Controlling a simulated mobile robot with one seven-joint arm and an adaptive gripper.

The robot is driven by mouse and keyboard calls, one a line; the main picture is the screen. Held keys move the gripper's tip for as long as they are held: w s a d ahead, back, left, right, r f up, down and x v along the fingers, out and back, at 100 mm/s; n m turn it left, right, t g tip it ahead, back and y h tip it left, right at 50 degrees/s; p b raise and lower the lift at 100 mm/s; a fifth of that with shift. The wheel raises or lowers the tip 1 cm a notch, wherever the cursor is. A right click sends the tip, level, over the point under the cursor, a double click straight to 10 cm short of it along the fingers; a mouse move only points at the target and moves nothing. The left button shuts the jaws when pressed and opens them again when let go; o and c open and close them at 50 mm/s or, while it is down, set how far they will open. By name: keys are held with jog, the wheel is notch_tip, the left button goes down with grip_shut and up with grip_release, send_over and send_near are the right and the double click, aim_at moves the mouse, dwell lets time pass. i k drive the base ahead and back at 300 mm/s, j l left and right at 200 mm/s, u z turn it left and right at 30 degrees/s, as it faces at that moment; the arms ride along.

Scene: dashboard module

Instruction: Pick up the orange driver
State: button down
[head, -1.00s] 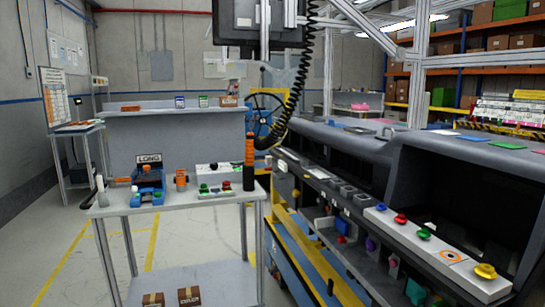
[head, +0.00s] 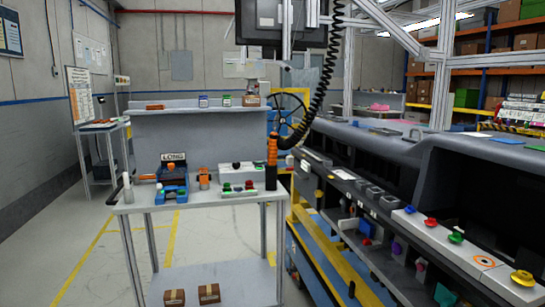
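The orange driver (head: 272,151) is an upright tool with an orange upper part and a black lower part. It is at the right end of the light-grey cart top (head: 225,202), where the black coiled cable (head: 318,100) reaches it from above. I cannot tell whether it stands on the cart or hangs just in front of it. My gripper is not in view.
The grey dashboard module (head: 430,165) stands close on the right. Floor is clear at left.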

aim_at(272, 148)
jog(key=i+u, duration=0.15)
jog(key=i, duration=0.6)
jog(key=i+l+u, duration=0.1)
jog(key=i, duration=0.7)
jog(key=i+l+u, duration=0.15)
jog(key=i, duration=0.6)
